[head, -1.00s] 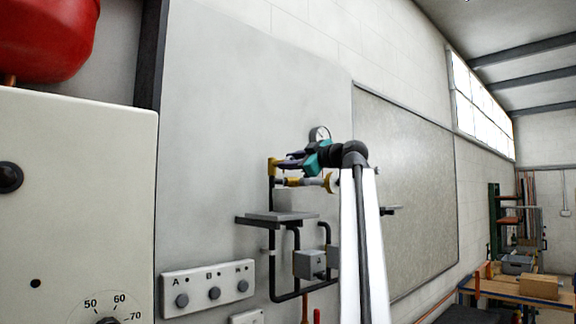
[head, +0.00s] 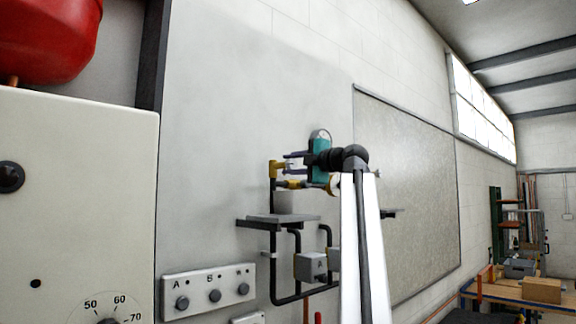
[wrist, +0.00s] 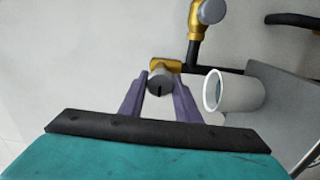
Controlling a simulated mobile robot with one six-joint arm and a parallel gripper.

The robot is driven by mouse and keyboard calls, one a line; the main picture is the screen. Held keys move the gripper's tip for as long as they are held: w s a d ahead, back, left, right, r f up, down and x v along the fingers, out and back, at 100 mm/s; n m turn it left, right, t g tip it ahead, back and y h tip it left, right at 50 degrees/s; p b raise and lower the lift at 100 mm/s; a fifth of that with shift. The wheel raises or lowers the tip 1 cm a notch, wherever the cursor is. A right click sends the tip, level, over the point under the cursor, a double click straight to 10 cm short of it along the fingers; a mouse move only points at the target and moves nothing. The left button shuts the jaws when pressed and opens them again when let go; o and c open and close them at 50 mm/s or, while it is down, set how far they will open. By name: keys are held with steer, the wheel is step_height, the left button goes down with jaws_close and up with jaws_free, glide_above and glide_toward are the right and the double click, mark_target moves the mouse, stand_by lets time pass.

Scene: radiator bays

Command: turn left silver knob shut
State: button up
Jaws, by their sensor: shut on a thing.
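The left silver knob (wrist: 160,80) is a short grey cylinder with a dark slot on its face, in front of a brass valve body (wrist: 166,65). My gripper (wrist: 163,82) is shut on this knob, one purple-grey finger on each side. In the head view my gripper (head: 292,163) reaches the brass fitting (head: 274,169) at the top of the dark pipe; the knob is largely hidden by the fingers there. A second silver knob (wrist: 211,11) sits on another brass valve (wrist: 196,32), apart from my gripper, at the upper right of the wrist view.
A white cup-like cylinder (wrist: 236,92) stands close to the right of my fingers, by a grey shelf (wrist: 262,122). A switch panel (head: 209,290) and grey box (head: 310,267) are below. The wall above is clear.

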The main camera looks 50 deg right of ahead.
steer(key=shift+f+n, duration=0.4)
steer(key=shift+f, duration=0.2)
steer(key=o, duration=1)
steer(key=shift+w+a+r, duration=0.1)
steer(key=shift+r, duration=0.05)
steer(key=shift+r, duration=0.1)
steer(key=shift+s, duration=0.2)
